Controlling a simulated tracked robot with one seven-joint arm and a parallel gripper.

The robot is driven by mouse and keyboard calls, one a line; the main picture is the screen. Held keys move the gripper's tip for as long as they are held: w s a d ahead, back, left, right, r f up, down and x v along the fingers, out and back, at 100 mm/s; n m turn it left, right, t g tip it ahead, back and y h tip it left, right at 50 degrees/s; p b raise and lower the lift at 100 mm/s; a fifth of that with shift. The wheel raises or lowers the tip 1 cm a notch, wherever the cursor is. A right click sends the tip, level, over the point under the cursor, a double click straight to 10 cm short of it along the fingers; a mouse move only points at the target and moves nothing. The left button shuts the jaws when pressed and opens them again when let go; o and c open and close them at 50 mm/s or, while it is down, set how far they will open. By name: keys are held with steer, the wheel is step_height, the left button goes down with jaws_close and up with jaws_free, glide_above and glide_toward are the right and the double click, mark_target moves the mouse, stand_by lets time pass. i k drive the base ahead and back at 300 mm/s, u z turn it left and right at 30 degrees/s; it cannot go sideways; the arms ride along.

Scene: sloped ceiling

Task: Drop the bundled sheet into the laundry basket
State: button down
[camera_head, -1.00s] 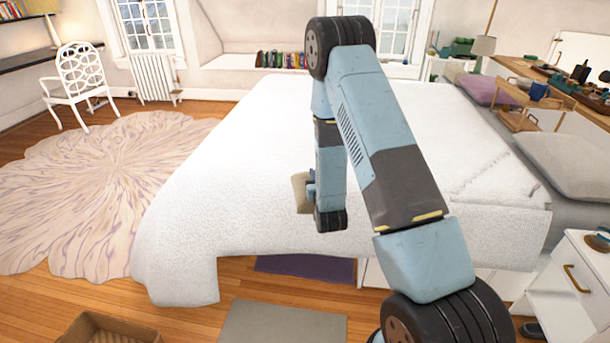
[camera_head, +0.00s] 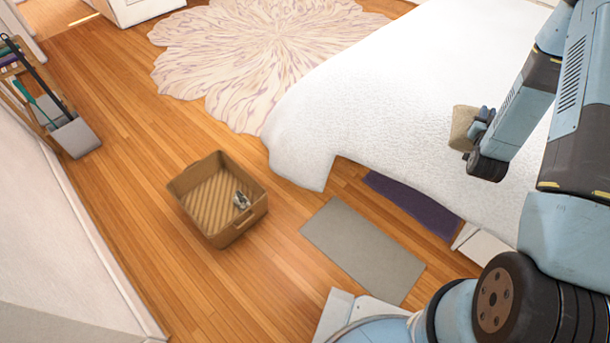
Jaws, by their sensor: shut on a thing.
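The laundry basket (camera_head: 191,215) is a brown, open-topped box on the wood floor, left of the bed. A small grey-and-white item (camera_head: 241,200) lies inside it near the right wall. My gripper (camera_head: 474,130) is at the right, over the white bed. It is shut on a small beige bundle, the bundled sheet (camera_head: 462,127), which sticks out to its left. The fingertips are mostly hidden by the bundle and the wrist. The gripper and bundle are well to the right of the basket and apart from it.
The white-covered bed (camera_head: 370,100) fills the upper right. A grey mat (camera_head: 362,248) and a purple mat (camera_head: 412,205) lie on the floor beside it. A patterned rug (camera_head: 260,55) lies beyond the basket. A cleaning-tool rack (camera_head: 40,105) stands by the left wall. Floor around the basket is clear.

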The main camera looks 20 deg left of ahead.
mark_target(220, 207)
steer(key=u, duration=0.05)
steer(key=i, duration=1.15)
steer(key=z, duration=1.05)
steer(key=i, duration=0.15)
steer(key=u, duration=3.55)
steer(key=k, duration=0.65)
steer(key=z, duration=0.05)
